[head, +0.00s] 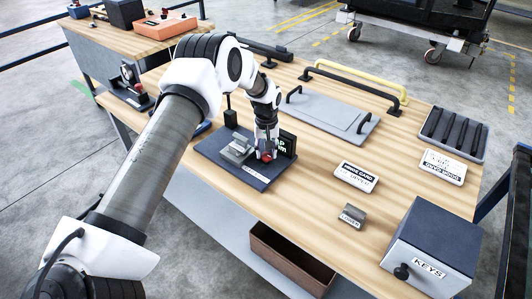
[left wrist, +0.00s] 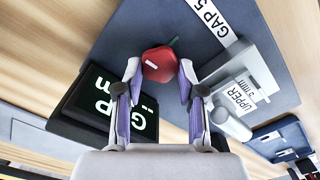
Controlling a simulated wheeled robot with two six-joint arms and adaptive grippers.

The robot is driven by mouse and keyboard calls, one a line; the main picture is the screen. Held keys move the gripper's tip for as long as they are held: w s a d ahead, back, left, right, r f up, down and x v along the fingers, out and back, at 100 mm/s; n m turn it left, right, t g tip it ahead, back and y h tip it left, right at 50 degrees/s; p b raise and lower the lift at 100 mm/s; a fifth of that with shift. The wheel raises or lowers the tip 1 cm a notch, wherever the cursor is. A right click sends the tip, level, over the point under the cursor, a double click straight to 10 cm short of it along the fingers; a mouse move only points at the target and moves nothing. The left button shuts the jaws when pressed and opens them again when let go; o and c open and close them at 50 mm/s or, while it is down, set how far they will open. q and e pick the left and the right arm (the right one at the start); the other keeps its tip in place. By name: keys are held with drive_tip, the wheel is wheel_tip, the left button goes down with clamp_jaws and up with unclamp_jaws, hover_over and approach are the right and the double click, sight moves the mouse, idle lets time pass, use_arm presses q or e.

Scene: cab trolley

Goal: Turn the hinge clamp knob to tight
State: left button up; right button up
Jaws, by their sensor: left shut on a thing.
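The red knob (head: 267,157) sits on a dark blue base plate (head: 230,168) on the wooden bench. My left gripper (head: 265,151) reaches down over it from above. In the left wrist view the red knob (left wrist: 158,63), with a white mark on its face, lies between the two fingertips, and the gripper (left wrist: 160,72) is shut on it. Grey hinge parts (head: 237,149) stand beside the knob; in the left wrist view the one labelled UPPER (left wrist: 237,92) shows. A black display with green GAP text (left wrist: 112,100) stands on the other side. My right gripper is not in view.
A grey panel with a black handle (head: 318,112) lies behind. A KEYS box (head: 437,240), a small grey block marked with a label (head: 352,215) and sign plates (head: 356,178) stand to the right. A brown open bin (head: 290,262) is below the front edge.

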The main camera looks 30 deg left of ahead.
use_arm(q)
drive_tip(key=m, duration=0.3)
drive_tip(key=m+b, duration=0.1)
drive_tip(key=shift+s+d+f+m, duration=0.1)
drive_tip(key=shift+d+f+m, duration=0.05)
drive_tip(key=shift+f+m, duration=0.15)
drive_tip(key=m, duration=0.4)
drive_tip(key=shift+d+m+b, duration=0.1)
drive_tip(key=shift+m+b, duration=0.2)
drive_tip(key=shift+b, duration=0.1)
drive_tip(key=m, duration=0.4)
drive_tip(key=shift+d+b, duration=0.1)
drive_tip(key=shift+b, duration=0.2)
drive_tip(key=m, duration=0.5)
drive_tip(key=shift+s+r, duration=0.1)
drive_tip(key=shift+m+b, duration=0.3)
drive_tip(key=shift+m, duration=0.1)
drive_tip(key=o, duration=1.1)
drive_tip(key=shift+o, duration=0.2)
drive_tip(key=shift+r, duration=0.15)
